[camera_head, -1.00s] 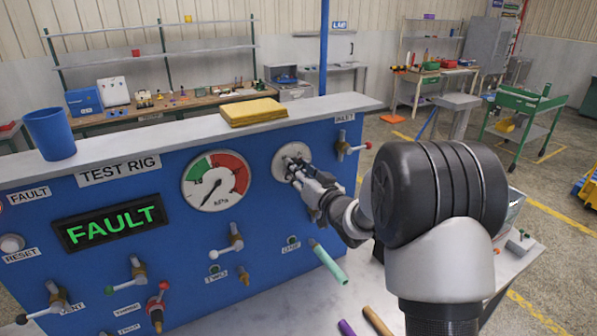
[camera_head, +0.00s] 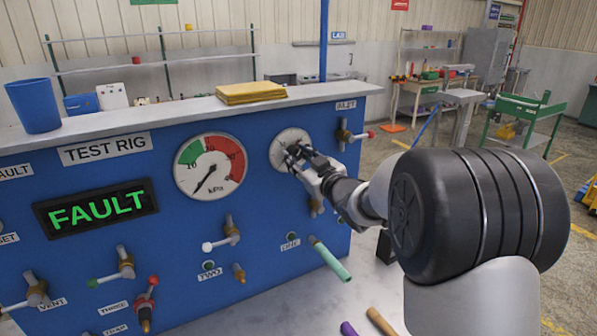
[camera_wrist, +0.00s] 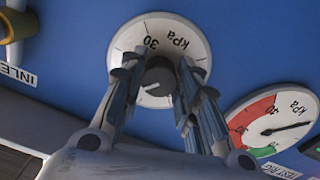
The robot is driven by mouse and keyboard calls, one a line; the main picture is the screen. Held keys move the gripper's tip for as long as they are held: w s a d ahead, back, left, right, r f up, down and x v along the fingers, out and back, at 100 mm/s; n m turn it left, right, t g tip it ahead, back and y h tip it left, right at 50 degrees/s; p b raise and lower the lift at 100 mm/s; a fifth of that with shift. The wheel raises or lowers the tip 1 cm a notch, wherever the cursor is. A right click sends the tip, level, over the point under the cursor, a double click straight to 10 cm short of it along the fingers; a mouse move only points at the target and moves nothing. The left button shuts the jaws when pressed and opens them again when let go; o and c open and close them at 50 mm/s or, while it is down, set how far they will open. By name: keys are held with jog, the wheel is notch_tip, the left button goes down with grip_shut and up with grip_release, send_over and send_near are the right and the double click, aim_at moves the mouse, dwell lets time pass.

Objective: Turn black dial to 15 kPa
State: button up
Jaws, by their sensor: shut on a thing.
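The black dial (camera_wrist: 158,80) sits in the middle of a round white scale plate marked kPa (camera_wrist: 153,30), with a 30 legible in the wrist view. My gripper (camera_wrist: 157,72) has its two fingers on either side of the dial and is shut on it. A small pale mark shows on the dial, but I cannot read its setting. In the head view my gripper (camera_head: 296,156) covers most of the dial on the scale plate (camera_head: 282,142). The pressure gauge (camera_head: 210,167) is left of it, its needle pointing down and left.
The blue test rig panel (camera_head: 255,215) carries a green FAULT display (camera_head: 96,207). An inlet valve (camera_head: 352,134) is close right of the dial. Yellow cloths (camera_head: 250,93) and a blue cup (camera_head: 35,106) stand on top.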

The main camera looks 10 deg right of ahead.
jog(key=n+b, duration=0.3)
jog(key=shift+f+n+b, duration=0.2)
jog(key=shift+n+b, duration=0.15)
jog(key=shift+n, duration=0.05)
jog(key=shift+d+r+n+b, duration=0.1)
jog(key=shift+r+n+b, duration=0.1)
jog(key=shift+n+b, duration=1.65)
jog(key=shift+n, duration=0.35)
jog(key=o, duration=1.1)
jog(key=shift+r, duration=0.1)
jog(key=shift+c, duration=0.2)
jog(key=v, duration=1.2)
